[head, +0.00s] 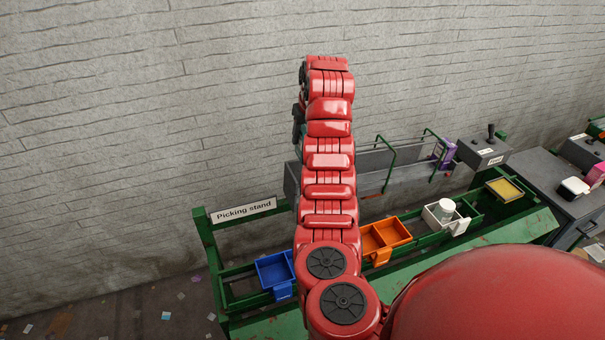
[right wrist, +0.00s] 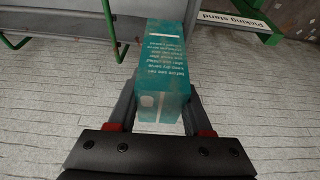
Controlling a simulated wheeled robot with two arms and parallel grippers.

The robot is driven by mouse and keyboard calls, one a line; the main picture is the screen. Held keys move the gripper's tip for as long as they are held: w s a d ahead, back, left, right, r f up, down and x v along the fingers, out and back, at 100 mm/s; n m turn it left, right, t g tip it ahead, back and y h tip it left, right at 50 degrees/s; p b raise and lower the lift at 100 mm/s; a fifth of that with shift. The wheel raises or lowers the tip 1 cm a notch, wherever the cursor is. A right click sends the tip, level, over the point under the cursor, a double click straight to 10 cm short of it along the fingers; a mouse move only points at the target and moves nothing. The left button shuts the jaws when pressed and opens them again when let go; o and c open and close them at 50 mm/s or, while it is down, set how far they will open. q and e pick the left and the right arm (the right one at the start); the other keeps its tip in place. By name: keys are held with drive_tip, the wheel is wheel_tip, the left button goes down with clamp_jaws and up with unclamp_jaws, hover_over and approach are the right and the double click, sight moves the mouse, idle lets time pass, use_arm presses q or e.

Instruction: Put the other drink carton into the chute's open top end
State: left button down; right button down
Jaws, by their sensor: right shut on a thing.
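A teal drink carton (right wrist: 163,65) with pale printing is between the two fingers of my right gripper (right wrist: 160,100) in the right wrist view. The gripper is shut on it. In the head view my red right arm reaches up the middle and hides most of the gripper and carton. A long grey trough (head: 375,180) with green rails, which may be the chute, runs behind the stand. Part of a grey surface (right wrist: 65,55) shows at the upper left of the wrist view, beside the carton. I cannot tell which end of the trough is open. My left gripper is out of view.
The green picking stand (head: 206,240) holds a blue bin (head: 272,270), an orange bin (head: 385,236) and a white bin (head: 436,221) with a white item. A purple item (head: 446,153) is at the trough's right end. A joystick box (head: 483,152) stands right. A grey wall is behind.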

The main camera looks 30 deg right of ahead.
wheel_tip(320, 180, down, 14)
drive_tip(key=p, duration=0.5)
drive_tip(key=shift+r, duration=0.25)
drive_tip(key=shift+f, duration=0.1)
drive_tip(key=shift+f+b, duration=0.25)
drive_tip(key=shift+b, duration=0.2)
drive_tip(key=c, duration=0.6)
unclamp_jaws()
drive_tip(key=shift+r, duration=0.1)
